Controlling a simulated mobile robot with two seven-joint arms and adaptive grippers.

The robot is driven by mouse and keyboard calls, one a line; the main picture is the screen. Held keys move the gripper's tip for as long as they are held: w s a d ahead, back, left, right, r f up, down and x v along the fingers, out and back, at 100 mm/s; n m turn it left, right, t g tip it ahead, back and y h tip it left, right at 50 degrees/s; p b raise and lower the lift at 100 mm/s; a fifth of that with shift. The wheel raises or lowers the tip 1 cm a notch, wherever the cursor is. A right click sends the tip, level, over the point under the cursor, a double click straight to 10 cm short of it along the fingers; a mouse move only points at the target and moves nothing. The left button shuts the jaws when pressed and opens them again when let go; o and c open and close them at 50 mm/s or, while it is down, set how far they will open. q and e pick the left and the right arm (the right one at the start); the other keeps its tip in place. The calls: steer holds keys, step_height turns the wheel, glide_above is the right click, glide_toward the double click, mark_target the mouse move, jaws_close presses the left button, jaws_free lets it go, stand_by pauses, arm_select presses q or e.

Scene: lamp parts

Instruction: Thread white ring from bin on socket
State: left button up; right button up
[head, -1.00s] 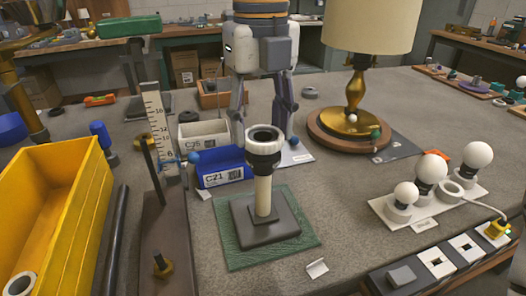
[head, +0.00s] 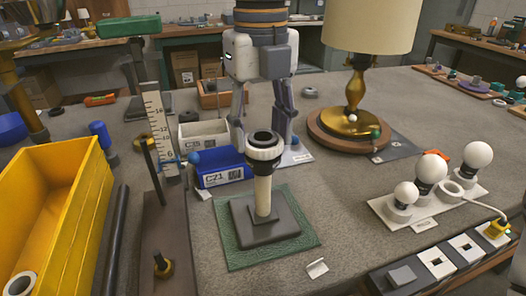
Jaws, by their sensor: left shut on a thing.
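The lamp socket (head: 262,137) is a black collar on an upright cream post, on a dark square base over a green mat. A white ring (head: 265,155) sits around the socket, with the black rim showing above it. My left gripper (head: 263,140) comes down from above, behind the socket, its fingers spread to either side and shut on the ring. The finger contact is partly hidden. Another white ring (head: 20,284) lies in the yellow bin (head: 62,195) at lower left. My right gripper is out of view.
A lamp (head: 354,90) stands behind, to the right. White bulbs (head: 430,167) stand on a plate at right, above a switch strip (head: 440,262). A blue bin (head: 222,170) and upright ruler (head: 158,125) are left of the socket. The grey table is clear between mat and bulbs.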

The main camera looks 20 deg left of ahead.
arm_select(q)
steer(key=shift+f, duration=0.3)
stand_by(0.7)
steer(key=shift+c, duration=0.2)
steer(key=c, duration=0.4)
steer(key=shift+f, duration=0.1)
steer(key=shift+f, duration=0.15)
steer(key=m, duration=0.3)
steer(key=shift+d+f+m, duration=0.1)
steer(key=shift+f+m, duration=0.05)
steer(key=shift+m, duration=1.15)
steer(key=shift+c, duration=0.7)
steer(key=shift+m, duration=0.6)
